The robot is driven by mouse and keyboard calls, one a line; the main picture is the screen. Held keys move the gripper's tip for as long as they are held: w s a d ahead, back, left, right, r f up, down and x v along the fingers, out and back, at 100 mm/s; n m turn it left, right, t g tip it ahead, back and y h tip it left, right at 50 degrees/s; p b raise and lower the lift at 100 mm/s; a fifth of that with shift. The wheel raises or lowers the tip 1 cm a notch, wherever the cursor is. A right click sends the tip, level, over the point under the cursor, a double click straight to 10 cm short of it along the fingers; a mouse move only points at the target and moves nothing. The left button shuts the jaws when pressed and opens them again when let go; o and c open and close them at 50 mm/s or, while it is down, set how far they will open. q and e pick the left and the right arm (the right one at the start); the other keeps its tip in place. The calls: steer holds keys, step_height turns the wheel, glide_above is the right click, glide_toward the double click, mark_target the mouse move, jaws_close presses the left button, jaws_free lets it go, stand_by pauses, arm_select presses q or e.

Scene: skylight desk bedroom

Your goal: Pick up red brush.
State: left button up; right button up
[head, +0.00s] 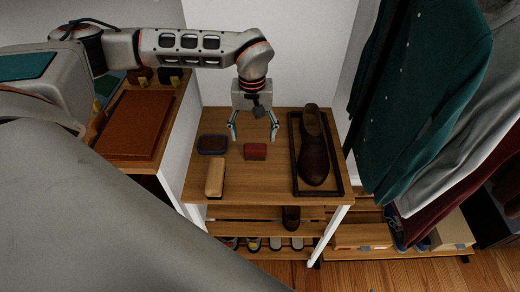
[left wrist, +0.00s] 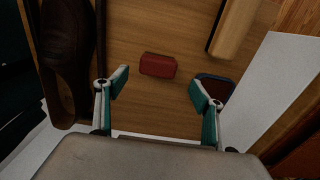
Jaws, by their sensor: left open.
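The red brush (head: 255,151) is a small red block lying on the wooden shelf top (head: 226,186). It lies between a dark blue-grey brush and a tray with a shoe. My left gripper (head: 253,133) is open and empty above the shelf, just behind the red brush in the head view. In the left wrist view the red brush (left wrist: 158,65) lies beyond the open fingertips (left wrist: 160,92), roughly centred between them, with bare wood around it. My right gripper is in neither view.
A dark brush (head: 212,144) and a tan wood-backed brush (head: 215,178) lie left of the red brush. A brown shoe (head: 313,155) stands in a dark tray (head: 338,172) on the right. Hanging clothes (head: 420,90) flank the shelf. Shoes sit on lower shelves.

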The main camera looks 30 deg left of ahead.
mark_target(255, 147)
arm_select(q)
steer(key=f, duration=0.7)
steer(key=shift+d, duration=0.2)
steer(key=c, duration=1.2)
